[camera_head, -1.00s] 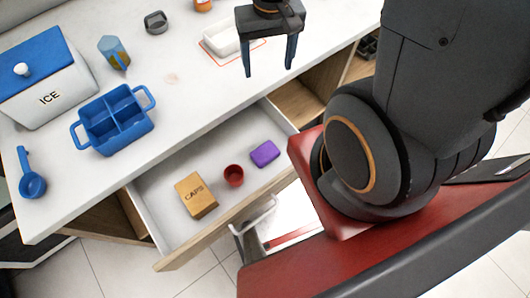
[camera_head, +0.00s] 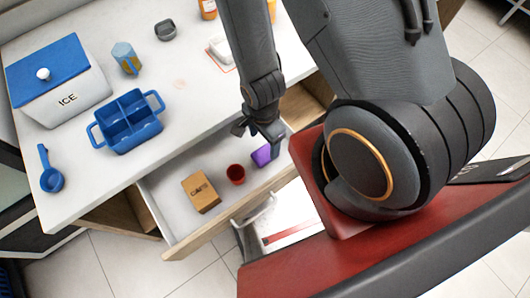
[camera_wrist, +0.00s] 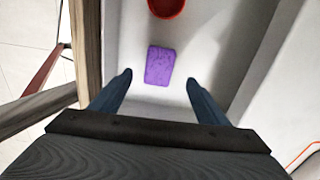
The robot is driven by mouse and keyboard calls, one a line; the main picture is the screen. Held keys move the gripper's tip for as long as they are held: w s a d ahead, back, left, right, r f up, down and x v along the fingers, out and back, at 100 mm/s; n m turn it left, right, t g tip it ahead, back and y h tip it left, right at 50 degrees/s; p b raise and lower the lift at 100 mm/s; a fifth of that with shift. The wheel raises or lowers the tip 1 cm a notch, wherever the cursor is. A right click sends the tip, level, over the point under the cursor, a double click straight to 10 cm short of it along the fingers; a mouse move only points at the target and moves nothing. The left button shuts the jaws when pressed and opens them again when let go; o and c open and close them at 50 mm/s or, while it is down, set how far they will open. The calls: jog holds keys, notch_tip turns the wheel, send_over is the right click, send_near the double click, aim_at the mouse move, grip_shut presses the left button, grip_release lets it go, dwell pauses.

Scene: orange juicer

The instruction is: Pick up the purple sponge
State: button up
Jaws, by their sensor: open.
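The purple sponge (camera_head: 261,156) lies flat in the open drawer, near its right end, partly hidden by my gripper in the head view. In the wrist view the whole sponge (camera_wrist: 160,66) shows on the pale drawer floor. My gripper (camera_head: 262,141) is open and empty above the drawer. In the wrist view its two fingertips (camera_wrist: 159,76) stand on either side of the sponge's near end, with a gap on both sides. I cannot tell exactly how high the fingertips are above the sponge.
A red cup (camera_head: 236,174) sits left of the sponge in the drawer (camera_head: 176,218), and a brown caps box (camera_head: 201,193) is further left. The drawer walls stand close around. On the counter are a blue divided caddy (camera_head: 128,122), an ice box (camera_head: 58,85) and a blue scoop (camera_head: 51,180).

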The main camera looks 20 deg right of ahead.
aim_at(265, 153)
jog(key=shift+s+f, duration=0.1)
jog(key=shift+f, duration=0.3)
jog(key=shift+d+f+b, duration=0.1)
jog(key=shift+f+b, duration=1.3)
jog(key=shift+f, duration=0.5)
jog(key=shift+d+f+p, duration=0.1)
jog(key=shift+f+p, duration=0.65)
jog(key=shift+f, duration=0.9)
jog(key=c, duration=1.2)
jog(key=shift+r, duration=0.1)
jog(key=shift+r, duration=0.5)
notch_tip(265, 153, up, 9)
jog(key=p, duration=0.3)
